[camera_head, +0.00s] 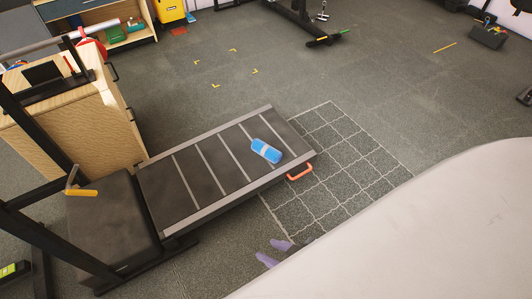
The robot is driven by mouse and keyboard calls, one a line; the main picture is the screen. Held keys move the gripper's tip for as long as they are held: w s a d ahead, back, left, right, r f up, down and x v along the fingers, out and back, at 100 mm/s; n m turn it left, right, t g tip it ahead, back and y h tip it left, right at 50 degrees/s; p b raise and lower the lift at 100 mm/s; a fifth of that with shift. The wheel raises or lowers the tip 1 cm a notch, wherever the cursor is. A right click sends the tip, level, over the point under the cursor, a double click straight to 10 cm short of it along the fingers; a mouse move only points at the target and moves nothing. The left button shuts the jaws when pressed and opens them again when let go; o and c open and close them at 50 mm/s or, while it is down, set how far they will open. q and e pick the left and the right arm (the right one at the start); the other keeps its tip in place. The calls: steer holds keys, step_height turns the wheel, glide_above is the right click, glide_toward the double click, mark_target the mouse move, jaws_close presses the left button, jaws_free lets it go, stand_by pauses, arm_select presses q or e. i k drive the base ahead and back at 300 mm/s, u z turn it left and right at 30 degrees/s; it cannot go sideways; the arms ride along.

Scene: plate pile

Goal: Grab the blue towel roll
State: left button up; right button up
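The blue towel roll (267,151) lies on its side near the right end of a dark, striped, low platform (205,178). It is blue with a pale band around its middle. My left gripper is not in view.
An orange handle (300,172) sticks out at the platform's right end. A grid-marked floor area (345,160) lies to its right. A wooden cabinet (85,125) and black frame posts stand at the left. The grey floor behind the platform is mostly clear.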

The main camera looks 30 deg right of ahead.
mark_target(265, 151)
steer(key=z, duration=0.7)
steer(key=i, duration=1.35)
steer(key=u, duration=0.55)
